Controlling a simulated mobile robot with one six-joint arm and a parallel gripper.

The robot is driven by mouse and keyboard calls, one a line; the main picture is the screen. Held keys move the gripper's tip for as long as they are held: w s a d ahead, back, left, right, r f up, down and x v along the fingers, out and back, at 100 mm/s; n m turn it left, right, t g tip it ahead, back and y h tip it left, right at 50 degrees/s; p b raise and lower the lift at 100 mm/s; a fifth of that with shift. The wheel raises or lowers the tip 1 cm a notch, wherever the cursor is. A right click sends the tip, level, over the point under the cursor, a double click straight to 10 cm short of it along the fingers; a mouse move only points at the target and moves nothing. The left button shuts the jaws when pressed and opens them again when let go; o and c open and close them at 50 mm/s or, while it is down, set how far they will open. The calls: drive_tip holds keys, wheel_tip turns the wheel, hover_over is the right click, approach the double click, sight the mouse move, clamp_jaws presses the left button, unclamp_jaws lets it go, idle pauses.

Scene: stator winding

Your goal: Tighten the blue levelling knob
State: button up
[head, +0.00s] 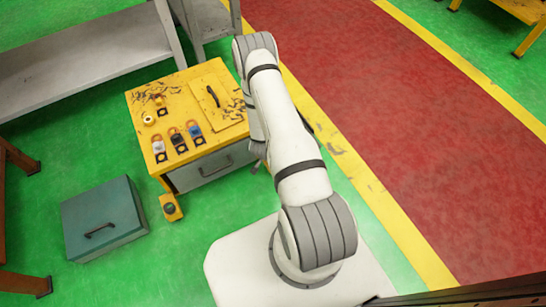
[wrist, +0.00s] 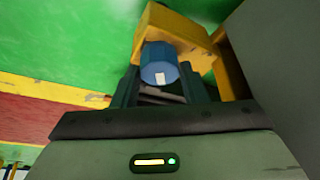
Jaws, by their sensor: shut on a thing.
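The blue levelling knob (wrist: 158,66) shows in the wrist view as a short blue cylinder with a small white mark. It sits against a yellow frame part (wrist: 163,22). My gripper (wrist: 161,84) has its two dark fingers on either side of the knob, shut on it. In the head view the knob is not visible, and my gripper is mostly hidden beside the right side of the yellow-topped cabinet (head: 176,80), behind my arm.
On the cabinet top lie several small coloured parts and a yellow plate with a black handle (head: 212,97). A teal box (head: 104,218) and a small yellow item (head: 171,207) stand on the green floor. A grey bench (head: 85,55) is behind. The red walkway (head: 400,120) is clear.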

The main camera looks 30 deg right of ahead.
drive_tip(key=shift+w+r+m+g+h, duration=0.15)
drive_tip(key=shift+m+g+h, duration=0.15)
drive_tip(key=shift+m, duration=0.7)
drive_tip(key=o, duration=1)
drive_tip(key=shift+p+v, duration=1.65)
drive_tip(key=shift+v, duration=2.15)
